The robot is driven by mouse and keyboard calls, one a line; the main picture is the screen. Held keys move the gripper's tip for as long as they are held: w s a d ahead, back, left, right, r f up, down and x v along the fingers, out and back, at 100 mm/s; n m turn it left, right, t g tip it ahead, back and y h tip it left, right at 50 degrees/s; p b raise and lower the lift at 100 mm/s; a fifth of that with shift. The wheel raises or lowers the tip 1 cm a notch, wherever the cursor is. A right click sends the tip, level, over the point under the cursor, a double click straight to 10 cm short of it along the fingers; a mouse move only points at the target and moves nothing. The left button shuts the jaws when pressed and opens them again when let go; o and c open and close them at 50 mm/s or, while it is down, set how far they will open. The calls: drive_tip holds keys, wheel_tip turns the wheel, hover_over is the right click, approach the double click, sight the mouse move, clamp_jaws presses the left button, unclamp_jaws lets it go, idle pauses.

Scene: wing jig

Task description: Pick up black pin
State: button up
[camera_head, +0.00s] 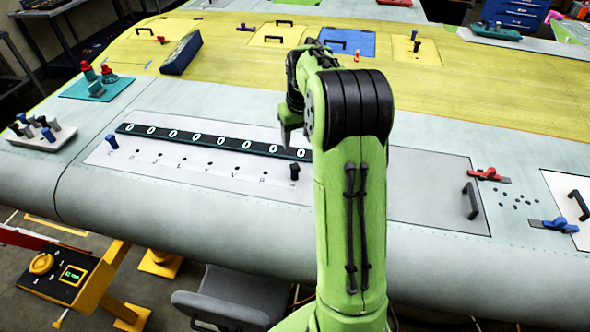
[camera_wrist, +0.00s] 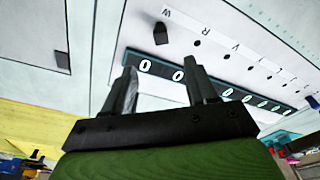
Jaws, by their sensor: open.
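A black pin (camera_head: 295,172) stands upright at the right end of the hole row on the white wing panel. It also shows in the wrist view (camera_wrist: 160,33), near the letter W and beyond my fingertips. My gripper (camera_wrist: 163,78) is open, with nothing between its fingers. In the head view my gripper (camera_head: 291,138) is above the numbered strip, partly hidden by my arm, and apart from the pin. Other dark pins stand in a white block (camera_head: 38,138) at the far left.
A black strip (camera_head: 200,139) with white oval marks lies behind the hole row. A blue pin (camera_head: 111,141) stands at the row's left end. A black handle (camera_head: 470,200) and a red clamp (camera_head: 488,174) are to the right. The panel between the two pins is clear.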

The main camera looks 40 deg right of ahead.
sight(295, 166)
drive_tip(key=f, duration=0.2)
drive_tip(key=w+f, duration=0.1)
drive_tip(key=f, duration=0.5)
drive_tip(key=shift+w+d, duration=0.1)
drive_tip(key=shift+w, duration=0.05)
wheel_tip(295, 166, down, 5)
drive_tip(key=shift+w+r+p, duration=0.1)
drive_tip(key=shift+w+p, duration=0.05)
drive_tip(key=shift+p, duration=0.6)
drive_tip(key=shift+w+f, duration=0.2)
drive_tip(key=shift+f, duration=0.2)
drive_tip(key=shift+s, duration=0.15)
drive_tip(key=c, duration=1.1)
drive_tip(key=shift+o, duration=0.2)
wheel_tip(295, 166, up, 10)
drive_tip(key=shift+r+b, duration=0.1)
drive_tip(key=shift+b, duration=0.35)
